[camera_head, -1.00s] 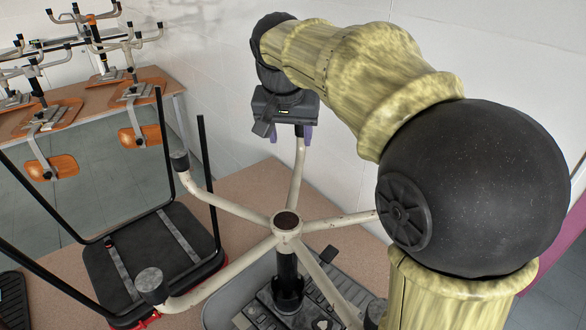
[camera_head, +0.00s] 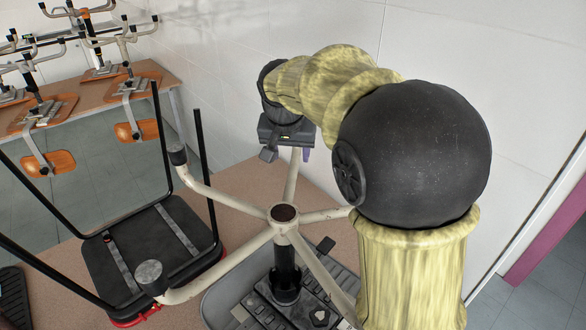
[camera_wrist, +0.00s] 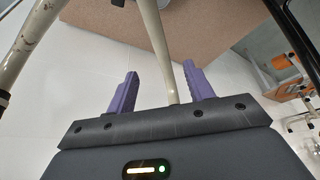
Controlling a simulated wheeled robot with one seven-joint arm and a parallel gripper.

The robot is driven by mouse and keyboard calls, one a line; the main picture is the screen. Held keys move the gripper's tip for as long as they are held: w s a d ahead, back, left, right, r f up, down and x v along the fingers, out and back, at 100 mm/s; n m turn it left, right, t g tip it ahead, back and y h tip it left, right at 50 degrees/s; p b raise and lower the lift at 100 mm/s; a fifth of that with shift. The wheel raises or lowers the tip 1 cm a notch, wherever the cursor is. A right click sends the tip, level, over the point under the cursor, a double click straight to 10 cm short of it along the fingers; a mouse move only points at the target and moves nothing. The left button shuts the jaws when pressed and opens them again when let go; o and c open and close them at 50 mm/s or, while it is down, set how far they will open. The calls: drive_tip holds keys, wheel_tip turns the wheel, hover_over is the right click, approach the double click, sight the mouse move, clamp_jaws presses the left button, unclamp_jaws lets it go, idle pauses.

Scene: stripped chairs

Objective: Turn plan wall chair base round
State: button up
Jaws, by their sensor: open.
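The chair base (camera_head: 285,214) is a cream five-legged star, upside down, with its hub on top of a dark column. Dark caps show on the ends of its legs at the left. The column rises from an upturned grey seat. My gripper (camera_wrist: 160,92) is open, with purple fingers. One cream leg (camera_wrist: 158,45) passes between the fingers in the wrist view, with a gap on each side. In the head view my gripper (camera_head: 300,154) is at the far leg by the wall, mostly hidden behind my wrist.
A black chair frame with upright tubes (camera_head: 150,250) stands close at the left. A white wall (camera_head: 300,60) is close behind my gripper. More upturned chairs rest on a brown table (camera_head: 95,105) at the far left.

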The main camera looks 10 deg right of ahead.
sight(292, 169)
drive_tip(key=x, duration=0.8)
drive_tip(key=shift+a+p, duration=0.1)
drive_tip(key=shift+p, duration=0.25)
drive_tip(key=shift+w+f, duration=0.1)
drive_tip(key=shift+f, duration=0.15)
clamp_jaws()
